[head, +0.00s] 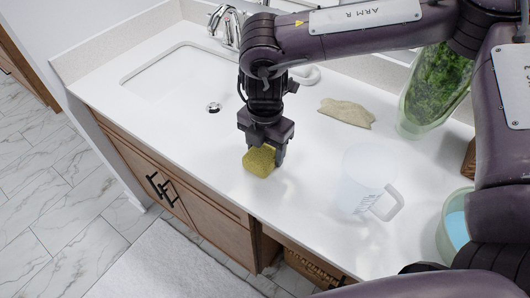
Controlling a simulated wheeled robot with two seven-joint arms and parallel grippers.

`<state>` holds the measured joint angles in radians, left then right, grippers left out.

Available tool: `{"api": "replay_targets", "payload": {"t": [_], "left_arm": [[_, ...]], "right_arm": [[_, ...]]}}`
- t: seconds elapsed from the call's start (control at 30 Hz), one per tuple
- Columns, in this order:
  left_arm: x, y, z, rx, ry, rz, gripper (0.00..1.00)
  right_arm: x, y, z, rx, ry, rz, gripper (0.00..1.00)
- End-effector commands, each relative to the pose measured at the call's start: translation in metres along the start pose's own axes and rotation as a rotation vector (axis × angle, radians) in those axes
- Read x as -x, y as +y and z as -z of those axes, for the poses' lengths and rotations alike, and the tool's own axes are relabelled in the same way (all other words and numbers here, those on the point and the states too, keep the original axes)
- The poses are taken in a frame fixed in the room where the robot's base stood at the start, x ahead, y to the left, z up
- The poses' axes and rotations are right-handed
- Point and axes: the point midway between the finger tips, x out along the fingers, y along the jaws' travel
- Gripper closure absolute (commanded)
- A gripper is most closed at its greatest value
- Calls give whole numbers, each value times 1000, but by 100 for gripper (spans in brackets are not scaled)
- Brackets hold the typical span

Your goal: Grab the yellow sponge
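The yellow sponge (259,161) is a small block at the front part of the white countertop, below the sink's right side. My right gripper (268,150) points down right over it. One dark finger shows along the sponge's right side, and the other finger is not clearly seen. I cannot tell whether the fingers grip the sponge, or whether it rests on the counter or is slightly raised. My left gripper is not in view.
A sink (170,75) with a chrome faucet (226,25) is at the left. The counter's front edge is near the sponge.

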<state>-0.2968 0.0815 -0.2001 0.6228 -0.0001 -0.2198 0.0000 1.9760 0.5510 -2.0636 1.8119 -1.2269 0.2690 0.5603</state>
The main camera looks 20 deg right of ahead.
Motion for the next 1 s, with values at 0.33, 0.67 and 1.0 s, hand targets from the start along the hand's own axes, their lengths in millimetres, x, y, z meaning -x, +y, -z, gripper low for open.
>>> {"api": "replay_targets", "payload": {"t": [0.33,0.67,1.0], "left_arm": [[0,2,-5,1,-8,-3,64],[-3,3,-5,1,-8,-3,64],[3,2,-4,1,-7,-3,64]], "right_arm": [[1,0,0,0,0,-1,63],[33,1,0,-1,-1,-6,63],[134,1,-1,0,-6,-7,63]]}}
